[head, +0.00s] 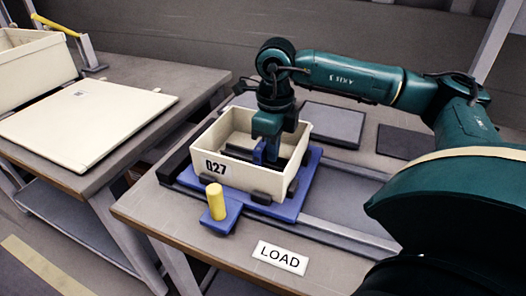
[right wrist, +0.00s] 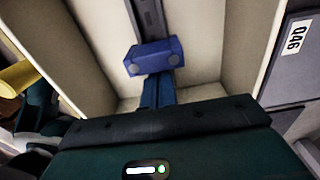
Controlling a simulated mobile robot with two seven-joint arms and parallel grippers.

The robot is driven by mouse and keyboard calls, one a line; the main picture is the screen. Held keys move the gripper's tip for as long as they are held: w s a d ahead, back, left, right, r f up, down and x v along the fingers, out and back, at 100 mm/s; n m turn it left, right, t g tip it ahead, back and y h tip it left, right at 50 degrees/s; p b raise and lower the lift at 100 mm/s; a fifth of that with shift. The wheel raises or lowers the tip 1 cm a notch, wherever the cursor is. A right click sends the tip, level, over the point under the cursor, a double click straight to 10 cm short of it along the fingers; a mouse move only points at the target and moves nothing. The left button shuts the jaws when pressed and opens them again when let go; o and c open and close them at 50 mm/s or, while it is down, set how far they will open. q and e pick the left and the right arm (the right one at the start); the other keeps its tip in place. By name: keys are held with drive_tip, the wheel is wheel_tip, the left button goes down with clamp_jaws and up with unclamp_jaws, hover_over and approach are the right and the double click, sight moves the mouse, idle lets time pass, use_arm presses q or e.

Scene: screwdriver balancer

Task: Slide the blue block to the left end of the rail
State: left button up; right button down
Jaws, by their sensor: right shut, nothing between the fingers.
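A small blue block (right wrist: 155,57) with round grey spots shows in the right wrist view, on a dark rail (right wrist: 149,18) that runs along the floor of a cream bin. In the head view the block (head: 259,151) is partly hidden by my gripper, inside the bin (head: 241,173) marked 027. My right gripper (head: 273,150) reaches down into the bin. Its fingers (right wrist: 159,91) are shut, with nothing between them, and end right at the block. I cannot tell if they touch it. My left gripper is not in view.
The bin sits on a blue plate (head: 303,190) with dark clamps. A yellow peg (head: 215,201) stands in front on a blue foot. A LOAD label (head: 281,257) lies near the front edge. A grey panel (head: 333,123) lies behind. Bin walls surround my gripper.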

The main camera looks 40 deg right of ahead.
sight(244, 152)
idle(0.6)
drive_tip(key=shift+w+a+p, duration=0.1)
drive_tip(key=shift+w+a, duration=0.3)
drive_tip(key=shift+w, duration=0.35)
drive_tip(key=shift+w+a+p, duration=0.15)
drive_tip(key=shift+w+a, duration=0.25)
drive_tip(key=shift+w, duration=0.4)
drive_tip(key=shift+w+a+p, duration=0.1)
drive_tip(key=shift+w+a, duration=0.3)
drive_tip(key=shift+w, duration=0.35)
drive_tip(key=shift+w+a+p, duration=0.2)
drive_tip(key=shift+w+a, duration=0.1)
drive_tip(key=shift+w, duration=0.3)
drive_tip(key=shift+w+a+p, duration=0.15)
drive_tip(key=shift+w+a, duration=0.15)
drive_tip(key=shift+w, duration=0.3)
idle(2.7)
drive_tip(key=shift+s+d, duration=0.15)
drive_tip(key=shift+s, duration=0.2)
idle(0.8)
